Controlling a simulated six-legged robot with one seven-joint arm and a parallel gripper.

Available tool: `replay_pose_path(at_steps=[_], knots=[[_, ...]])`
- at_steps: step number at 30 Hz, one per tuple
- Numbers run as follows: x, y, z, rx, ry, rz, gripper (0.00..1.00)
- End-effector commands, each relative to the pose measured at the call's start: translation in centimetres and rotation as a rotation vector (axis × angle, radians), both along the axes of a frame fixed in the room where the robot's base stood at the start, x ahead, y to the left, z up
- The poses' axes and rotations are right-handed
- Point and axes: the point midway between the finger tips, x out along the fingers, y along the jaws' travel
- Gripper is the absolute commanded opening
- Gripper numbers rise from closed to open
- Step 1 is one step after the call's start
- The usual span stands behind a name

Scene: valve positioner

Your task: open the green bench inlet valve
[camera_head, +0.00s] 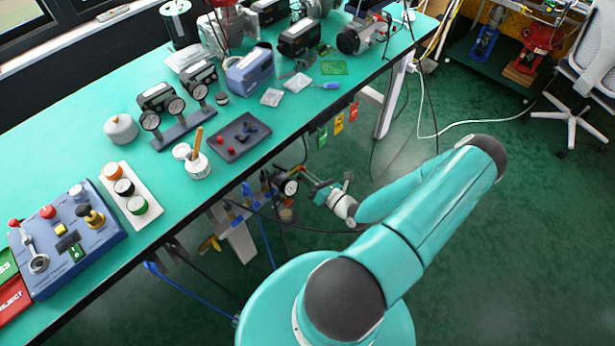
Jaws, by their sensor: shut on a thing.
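My gripper (322,188) is low beside the front edge of the bench, at the end of my teal arm. Its jaws are shut on the small green handle of the bench inlet valve (308,178), next to a round pressure gauge (289,187). The jaws hide part of the handle, and its exact angle is too small to tell. The valve belongs to the pipework under the bench edge.
Blue (247,192) and yellow (211,243) handles sit on the pipework to the left. Green, yellow and red tags (339,122) hang from the bench edge above. The bench top (85,150) holds gauges, a tray and a control box.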

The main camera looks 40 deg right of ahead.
Motion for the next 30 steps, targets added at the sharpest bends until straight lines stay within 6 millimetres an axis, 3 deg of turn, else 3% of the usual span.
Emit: replay_pose_path(at_steps=[30], knots=[[-0.01,-0.26,-0.4,0.895,0.026,-0.001,0.0]])
